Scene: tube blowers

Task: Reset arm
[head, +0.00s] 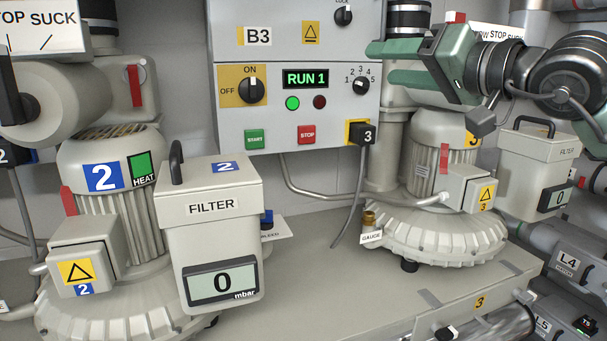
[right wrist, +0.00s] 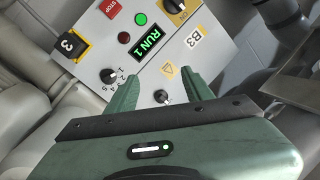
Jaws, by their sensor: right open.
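My right gripper (head: 378,62) is raised in front of the right side of the B3 control panel (head: 285,28). Its two green fingers point left and are spread apart with nothing between them. In the right wrist view the open fingers (right wrist: 160,92) point toward the panel (right wrist: 205,60), with the LOCK knob (right wrist: 162,96) seen between them. I cannot tell how far the fingers are from the panel. The panel's display (head: 306,78) reads RUN 1, and the green lamp (head: 292,103) is lit. The ON/OFF knob (head: 251,90) points to ON. My left gripper is not in view.
Blower 2 (head: 120,220) and its filter box (head: 207,237), reading 0 mbar, stand at the left. Blower 3 (head: 430,225) stands under my right arm, with another filter box (head: 538,165) at the right. The bench (head: 330,285) is bare in the middle. A grey cable hangs from plug 3 (head: 360,134).

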